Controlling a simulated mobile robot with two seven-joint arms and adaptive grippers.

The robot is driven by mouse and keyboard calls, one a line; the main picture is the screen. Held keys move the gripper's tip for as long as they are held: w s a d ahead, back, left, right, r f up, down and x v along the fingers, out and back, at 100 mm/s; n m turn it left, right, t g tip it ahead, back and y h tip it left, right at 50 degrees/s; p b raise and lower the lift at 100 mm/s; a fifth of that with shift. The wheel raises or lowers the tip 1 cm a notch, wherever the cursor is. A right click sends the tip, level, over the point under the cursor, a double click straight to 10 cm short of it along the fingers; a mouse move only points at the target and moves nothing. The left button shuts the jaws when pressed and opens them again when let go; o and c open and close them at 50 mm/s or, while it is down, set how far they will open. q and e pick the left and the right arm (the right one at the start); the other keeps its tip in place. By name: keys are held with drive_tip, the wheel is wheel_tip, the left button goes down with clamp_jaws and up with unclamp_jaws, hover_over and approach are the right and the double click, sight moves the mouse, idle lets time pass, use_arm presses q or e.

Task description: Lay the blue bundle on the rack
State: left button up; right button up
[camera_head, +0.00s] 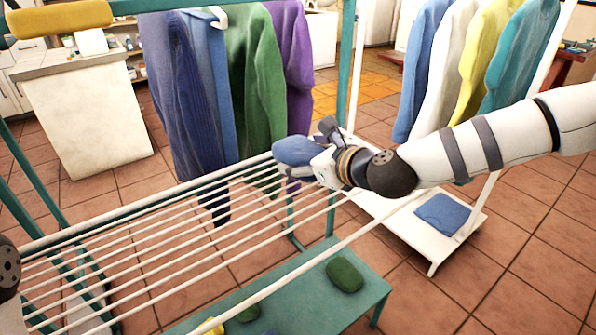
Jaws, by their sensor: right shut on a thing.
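The blue bundle (293,150) is held in my right gripper (306,163), at the far right end of the rack. The gripper is shut on it. The rack (172,224) is a row of white rods on a teal frame, and its rods look bare. The bundle overlaps the rack's far corner in the picture; I cannot tell whether it touches the rods. A small part of my left arm (8,268) shows at the left edge; its gripper is out of view.
A teal lower shelf (305,295) holds a green bundle (344,274) and a yellow bundle (208,326). Hanging garments (255,80) stand behind the rack. At the right, a white stand (400,222) carries a folded blue cloth (443,213) below more hanging garments (470,60).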

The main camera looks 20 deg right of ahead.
drive_tip(key=shift+w+f, duration=0.4)
drive_tip(key=shift+f, duration=0.1)
use_arm(q)
drive_tip(key=shift+s+f+b, duration=0.4)
drive_tip(key=shift+s+f, duration=0.15)
use_arm(e)
drive_tip(key=shift+w+f, duration=0.2)
drive_tip(key=shift+f, duration=0.65)
drive_tip(key=shift+w+f, duration=0.15)
drive_tip(key=shift+f, duration=0.65)
drive_tip(key=shift+f, duration=0.2)
drive_tip(key=o, duration=1.2)
use_arm(q)
drive_tip(key=shift+s+f+g, duration=0.1)
drive_tip(key=shift+f+g, duration=0.05)
drive_tip(key=shift+g, duration=0.15)
use_arm(e)
drive_tip(key=shift+r, duration=0.1)
